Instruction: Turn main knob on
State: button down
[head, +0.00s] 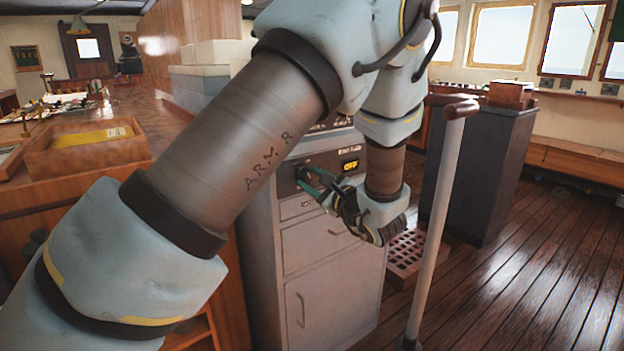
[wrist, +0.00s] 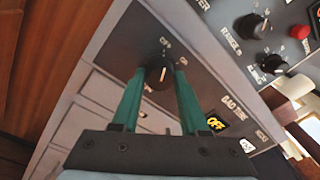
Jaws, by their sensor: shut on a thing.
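The main knob (wrist: 160,72) is black and round with a pale pointer line, set on the dark panel of a grey cabinet (head: 335,262). In the wrist view, the green fingers of my gripper (wrist: 158,80) are closed on either side of it. In the head view, my gripper (head: 304,177) reaches the cabinet's front panel from the right, and the fingers hide most of the knob. Small markings sit above the knob. A lit yellow display (head: 350,165) to its right reads "OFF"; it also shows in the wrist view (wrist: 215,123).
Other black knobs (wrist: 250,25) and a red one (wrist: 299,32) are on the panel above. A lever on a grey pole (head: 440,200) stands right of my arm. A wooden desk with a tray (head: 85,150) is at the left. Floor at the right is clear.

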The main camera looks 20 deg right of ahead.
jog(key=m+p, duration=0.6)
jog(key=shift+r, duration=0.3)
jog(key=m+p, duration=0.3)
jog(key=m, duration=0.1)
jog(key=shift+f+g, duration=0.1)
jog(key=shift+g, duration=0.2)
jog(key=shift+f+m+p, duration=0.1)
jog(key=shift+m+p, duration=0.5)
jog(key=shift+p, duration=0.2)
jog(key=shift+c, duration=2.1)
grip_release()
jog(key=shift+s, duration=0.1)
jog(key=s+d+b, duration=0.1)
jog(key=s+b, duration=0.1)
jog(key=s, duration=0.8)
jog(key=shift+s+d+r, duration=0.25)
jog(key=shift+d, duration=0.1)
